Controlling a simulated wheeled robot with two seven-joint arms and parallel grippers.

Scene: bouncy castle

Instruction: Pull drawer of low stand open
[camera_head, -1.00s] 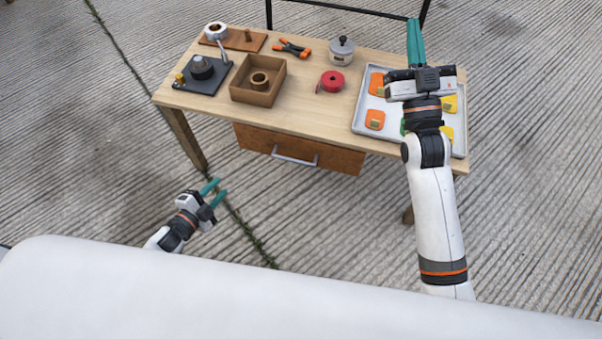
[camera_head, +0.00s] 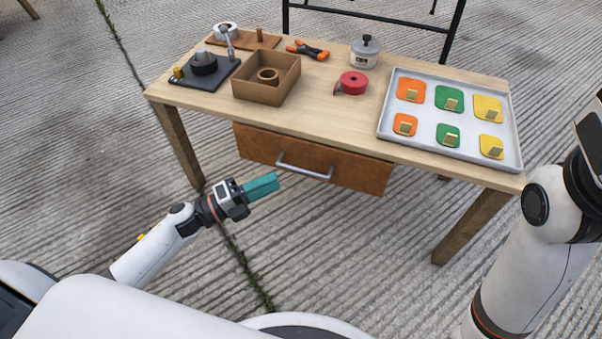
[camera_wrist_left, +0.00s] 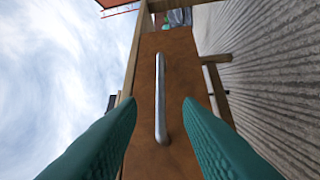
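The low stand (camera_head: 330,118) is a light wooden table with a brown drawer (camera_head: 350,174) under its front edge. The drawer looks shut, its front below the tabletop. A silver bar handle (camera_head: 305,172) runs across the drawer front; in the left wrist view the handle (camera_wrist_left: 160,97) stands upright between my fingers, farther off. My left gripper (camera_head: 276,182) is in front of and a little below the handle, apart from it.
On the tabletop are a brown box (camera_head: 266,80), a red tape roll (camera_head: 353,83), a grey-lidded jar (camera_head: 364,52), orange clamps (camera_head: 308,50) and a tray (camera_head: 455,155) with coloured pads. Table legs (camera_head: 180,145) flank the drawer. The concrete before it is clear.

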